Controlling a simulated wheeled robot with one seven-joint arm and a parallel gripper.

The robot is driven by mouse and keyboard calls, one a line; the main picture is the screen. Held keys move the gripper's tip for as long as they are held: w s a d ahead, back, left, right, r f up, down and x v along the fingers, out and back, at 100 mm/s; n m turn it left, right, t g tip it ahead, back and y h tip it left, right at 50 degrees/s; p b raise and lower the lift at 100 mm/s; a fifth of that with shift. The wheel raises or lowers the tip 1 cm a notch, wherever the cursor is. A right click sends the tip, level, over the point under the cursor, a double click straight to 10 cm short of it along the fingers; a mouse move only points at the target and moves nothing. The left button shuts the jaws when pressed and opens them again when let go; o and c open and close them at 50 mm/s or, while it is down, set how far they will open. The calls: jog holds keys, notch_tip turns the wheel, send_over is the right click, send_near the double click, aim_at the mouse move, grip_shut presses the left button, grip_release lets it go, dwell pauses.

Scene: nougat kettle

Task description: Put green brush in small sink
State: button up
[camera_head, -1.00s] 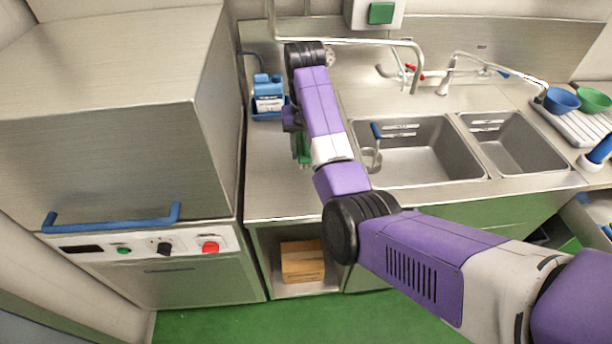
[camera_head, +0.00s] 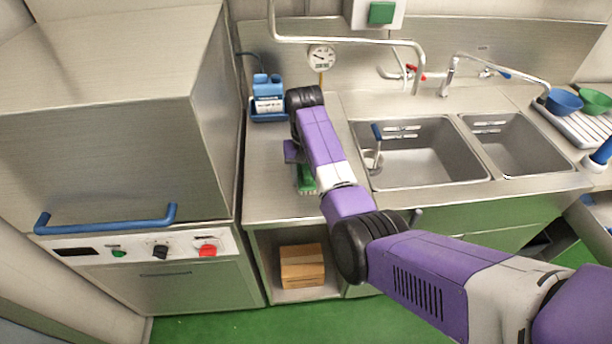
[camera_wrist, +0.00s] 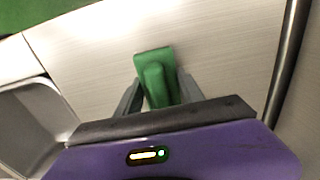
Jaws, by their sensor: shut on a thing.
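The green brush (camera_head: 306,180) is mostly hidden behind my arm in the head view, over the steel counter left of the sinks. In the wrist view its green handle (camera_wrist: 156,72) sits between the fingers of my gripper (camera_wrist: 160,92), which is shut on it. My gripper is largely hidden behind the purple arm in the head view. Whether the brush touches the counter is hard to tell. The small sink (camera_head: 519,150) is the right-hand basin and looks empty. The large sink (camera_head: 425,165) lies between it and my gripper.
A blue-handled tool (camera_head: 377,140) stands in the large sink's left end. Blue bottles in a blue holder (camera_head: 268,100) stand at the back left. A tap (camera_head: 450,70) rises behind the sinks. A drainboard with blue (camera_head: 562,100) and green (camera_head: 594,99) bowls lies right of the small sink.

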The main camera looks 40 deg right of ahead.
jog(key=shift+f, duration=0.1)
jog(key=o, duration=1.3)
